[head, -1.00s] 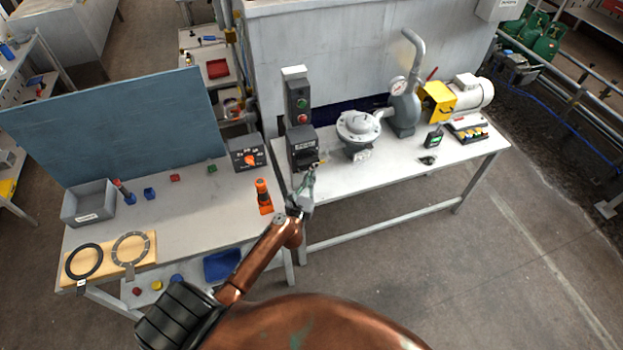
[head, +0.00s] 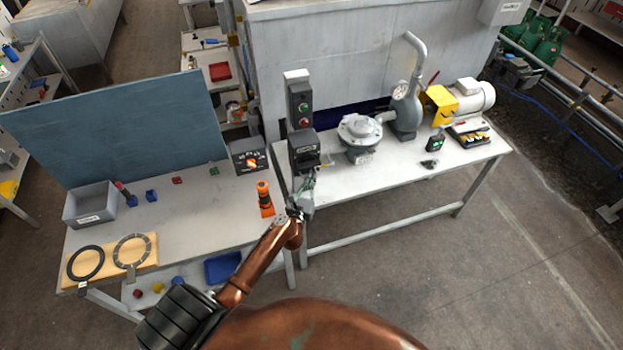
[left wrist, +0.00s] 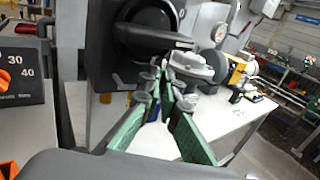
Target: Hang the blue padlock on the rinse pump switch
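The rinse pump switch looks to be the dark box (head: 304,152) at the left end of the right bench. Its black rotary handle (left wrist: 155,38) fills the upper left wrist view. My left gripper (head: 307,184) is just in front of and below it. In the left wrist view its fingertips (left wrist: 157,92) are close together under the handle; whether they are fully shut is unclear. No padlock shows clearly between them. A small blue block-like item (head: 151,195), perhaps a padlock, sits on the left bench. My right gripper is out of view.
A red-and-green button box (head: 299,100) stands above the switch. A grey pump (head: 360,134) is to its right. On the left bench are a dial box (head: 248,156), an orange tool (head: 264,198), a grey bin (head: 90,204) and small red (head: 177,180) and green (head: 213,170) items.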

